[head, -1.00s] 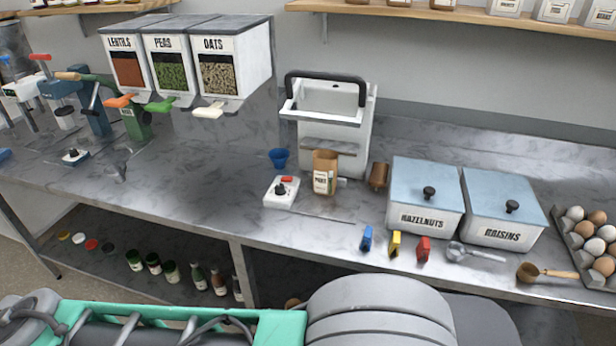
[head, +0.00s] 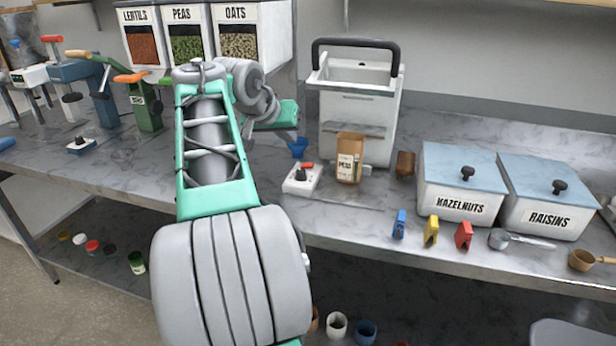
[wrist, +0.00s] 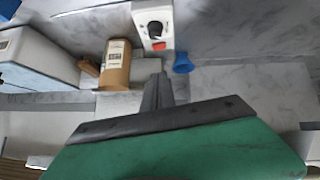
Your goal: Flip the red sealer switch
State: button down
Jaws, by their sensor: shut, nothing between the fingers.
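The red switch (head: 308,165) sits on top of a small white control box (head: 301,180) with a black knob, on the counter in front of the white sealer (head: 358,110). In the wrist view, the red switch (wrist: 146,43) and the white box (wrist: 154,14) are at the top, beyond my fingertips. My gripper (wrist: 158,82) is shut and empty, with its fingers pointing toward the box and apart from it.
A brown peas bag (head: 348,158) stands right beside the box, and a blue cup (head: 298,147) stands behind it. Hazelnuts (head: 462,185) and raisins (head: 550,200) bins stand to the right, with colored clips (head: 431,231) in front. Dispensers (head: 200,35) hang behind my arm.

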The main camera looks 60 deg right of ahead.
jog(key=s+d, duration=0.1)
jog(key=b, duration=0.1)
send_over(312, 164)
jog(key=a, duration=0.3)
notch_tip(312, 164, down, 7)
jog(key=shift+w, duration=0.15)
jog(key=f, duration=0.1)
jog(key=f+b, duration=0.1)
jog(key=shift+s+f, duration=0.2)
jog(key=shift+f, duration=0.55)
